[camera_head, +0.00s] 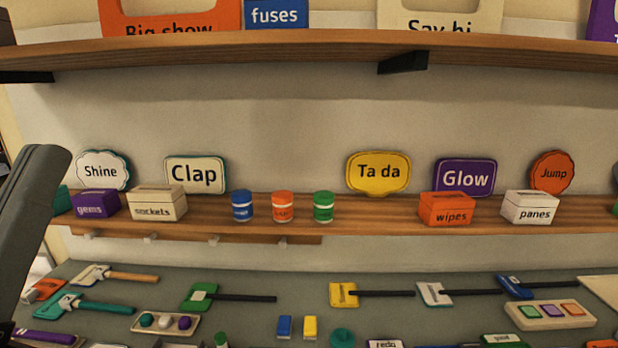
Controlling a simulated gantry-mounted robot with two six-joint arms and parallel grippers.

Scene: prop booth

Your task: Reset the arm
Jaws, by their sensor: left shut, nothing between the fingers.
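My left gripper (40,185) is a dark grey shape standing tilted at the left edge, close to the camera. It is shut and empty, and it touches nothing that I can see. Its lower part runs out of the picture at the bottom left, in front of the shelf end and the bench. My right gripper and arm are not in view.
A wooden shelf (380,214) holds word signs, labelled boxes and three small tubs (283,207). A higher shelf (300,48) holds more signs. The grey bench (250,275) below carries several handled tools, trays (552,314) and small blocks.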

